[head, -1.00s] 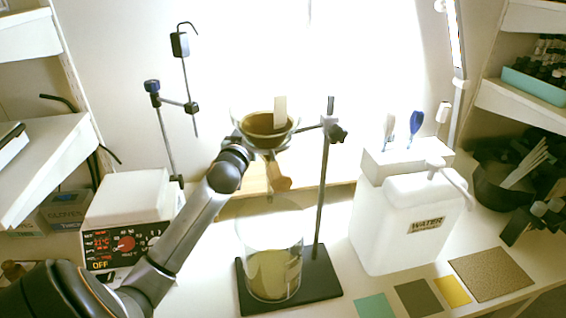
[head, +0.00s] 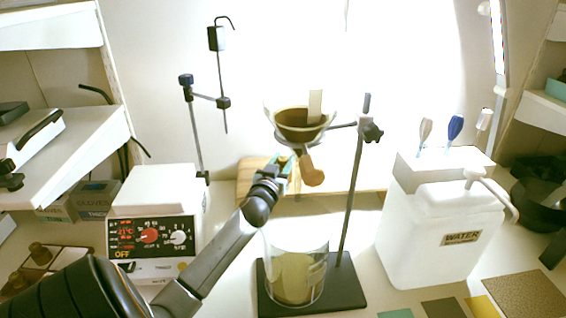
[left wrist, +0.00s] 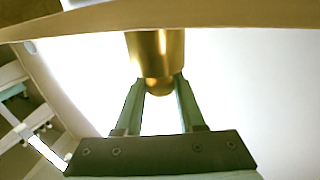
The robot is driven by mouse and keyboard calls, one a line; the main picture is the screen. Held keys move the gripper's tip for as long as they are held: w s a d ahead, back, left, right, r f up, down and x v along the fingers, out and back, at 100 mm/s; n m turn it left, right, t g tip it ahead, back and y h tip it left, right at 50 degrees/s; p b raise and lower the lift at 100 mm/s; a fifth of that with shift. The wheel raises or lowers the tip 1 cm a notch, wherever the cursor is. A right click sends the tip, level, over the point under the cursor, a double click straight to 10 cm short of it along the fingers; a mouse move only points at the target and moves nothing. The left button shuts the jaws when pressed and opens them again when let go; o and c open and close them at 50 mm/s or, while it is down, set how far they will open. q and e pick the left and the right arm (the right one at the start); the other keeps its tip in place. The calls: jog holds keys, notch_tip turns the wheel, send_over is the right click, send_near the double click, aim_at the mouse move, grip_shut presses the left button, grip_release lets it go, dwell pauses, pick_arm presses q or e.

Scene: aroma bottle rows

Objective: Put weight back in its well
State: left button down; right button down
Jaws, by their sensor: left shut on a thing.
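The brass weight (left wrist: 156,52), a cylinder with a rounded knob, shows in the left wrist view. My left gripper (left wrist: 160,88) is shut on its knob with green fingers. In the head view my left gripper (head: 287,172) is beside the funnel stand, below and left of the funnel bowl, in front of a light wooden board (head: 253,180). A wooden edge (left wrist: 230,14) crosses the top of the left wrist view close to the weight. No well can be made out. My right gripper is out of view.
The funnel (head: 302,125) hangs on a stand (head: 354,185) above a glass beaker (head: 297,280), right of my left arm. A heater box (head: 152,235) stands left. A white water container (head: 440,235) stands right. Coloured mats lie at the front right.

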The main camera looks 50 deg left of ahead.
pick_arm(q)
jog(key=shift+r, duration=0.3)
jog(key=c, duration=0.9)
grip_release()
jog(key=shift+f, duration=0.35)
jog(key=shift+c, duration=0.2)
jog(key=o, duration=0.4)
jog(key=shift+r, duration=0.1)
